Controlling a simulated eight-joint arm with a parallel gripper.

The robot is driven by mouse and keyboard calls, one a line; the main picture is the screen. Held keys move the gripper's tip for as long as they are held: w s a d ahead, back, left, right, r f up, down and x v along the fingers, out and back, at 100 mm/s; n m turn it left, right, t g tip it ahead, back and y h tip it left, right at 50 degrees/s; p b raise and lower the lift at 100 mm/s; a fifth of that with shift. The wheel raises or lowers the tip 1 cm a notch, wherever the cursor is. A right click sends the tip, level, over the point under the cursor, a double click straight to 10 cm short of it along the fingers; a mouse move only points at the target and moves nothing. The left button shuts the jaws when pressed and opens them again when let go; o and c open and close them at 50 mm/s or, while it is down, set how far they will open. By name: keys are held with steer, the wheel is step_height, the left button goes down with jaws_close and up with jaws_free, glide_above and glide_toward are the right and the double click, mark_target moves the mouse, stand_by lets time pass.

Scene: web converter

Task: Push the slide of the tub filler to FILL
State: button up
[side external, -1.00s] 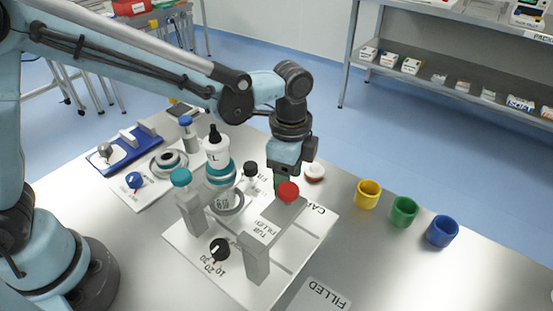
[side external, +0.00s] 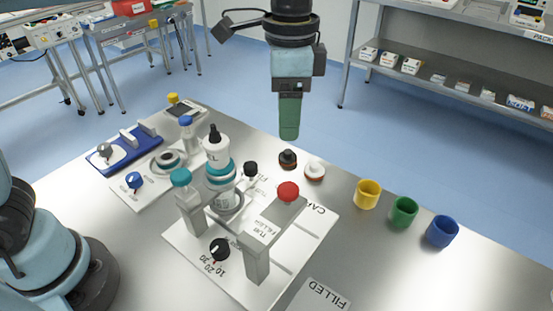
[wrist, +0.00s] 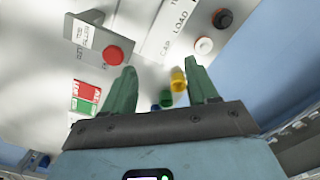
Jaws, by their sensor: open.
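My gripper (side external: 289,136) hangs above and behind the filler, touching nothing. The wrist view shows its green fingers (wrist: 162,82) apart and empty, with the red button (wrist: 113,55) beyond the left finger.
A dark cap (side external: 287,158) and a white cap (side external: 314,171) sit behind the filler. Yellow (side external: 368,194), green (side external: 404,211) and blue (side external: 441,231) cups stand right. A blue fixture (side external: 124,150) is at the left. The air around my gripper is free.

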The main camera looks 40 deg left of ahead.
steer(key=s+r+n, duration=0.4)
steer(key=r+n, duration=0.4)
steer(key=shift+s, duration=0.15)
steer(key=a+f+n+t, duration=0.25)
steer(key=a+f, duration=0.35)
steer(key=a, duration=0.6)
steer(key=s+a+f+t, duration=0.3)
steer(key=a+f, duration=0.3)
steer(key=f, duration=0.3)
steer(key=shift+a+f+t, duration=0.35)
steer(key=shift+a+t, duration=0.05)
steer(key=shift+t, duration=0.45)
